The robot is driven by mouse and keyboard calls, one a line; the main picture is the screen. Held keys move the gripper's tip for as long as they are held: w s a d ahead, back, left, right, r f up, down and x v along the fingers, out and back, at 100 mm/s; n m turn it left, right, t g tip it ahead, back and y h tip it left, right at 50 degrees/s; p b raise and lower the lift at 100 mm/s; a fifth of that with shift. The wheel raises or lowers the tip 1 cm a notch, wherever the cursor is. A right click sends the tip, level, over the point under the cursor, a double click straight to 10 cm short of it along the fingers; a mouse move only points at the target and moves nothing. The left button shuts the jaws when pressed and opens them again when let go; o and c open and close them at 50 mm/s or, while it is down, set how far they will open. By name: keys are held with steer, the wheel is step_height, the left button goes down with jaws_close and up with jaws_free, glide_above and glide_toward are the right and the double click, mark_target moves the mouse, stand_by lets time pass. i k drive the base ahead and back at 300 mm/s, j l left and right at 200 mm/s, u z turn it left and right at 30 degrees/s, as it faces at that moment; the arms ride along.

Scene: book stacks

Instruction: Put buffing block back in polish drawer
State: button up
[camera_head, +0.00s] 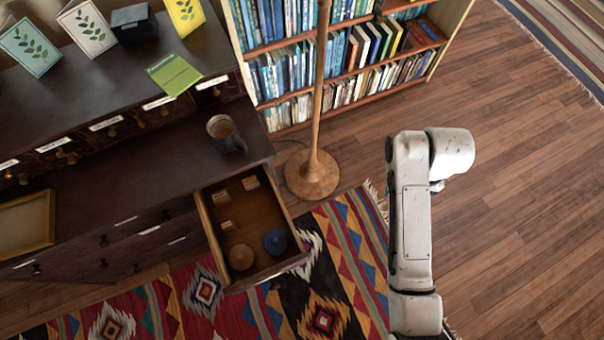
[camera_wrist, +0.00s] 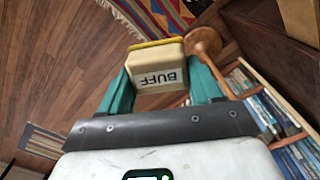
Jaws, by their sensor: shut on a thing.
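The buffing block (camera_wrist: 158,72) is cream with a yellow edge and the label "BUFF", which looks upside down in the wrist view. My gripper (camera_wrist: 158,80) has green fingers, one on each side of the block, and is shut on it, held above the floor. In the head view my arm stands to the right of the open drawer, and neither the gripper nor the block can be made out. The open drawer (camera_head: 206,222) sticks out from the dark cabinet and holds small tan blocks (camera_head: 250,183), a round brown container (camera_head: 241,257) and a blue one (camera_head: 275,242).
A wooden lamp stand (camera_head: 312,178) rises between the drawer and my arm. A bookcase (camera_head: 262,105) is behind it. A cup (camera_head: 224,132) stands on the cabinet ledge above the drawer. A patterned rug (camera_head: 345,235) lies below; the wooden floor at right is clear.

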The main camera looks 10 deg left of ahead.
mark_target(263, 213)
steer(key=j+z, duration=0.2)
steer(key=j, duration=0.45)
steer(key=k+j+z, duration=0.1)
steer(key=j+z, duration=0.15)
steer(key=j, duration=0.45)
steer(key=k+j+z, duration=0.2)
steer(key=j, duration=0.45)
steer(key=i, duration=0.1)
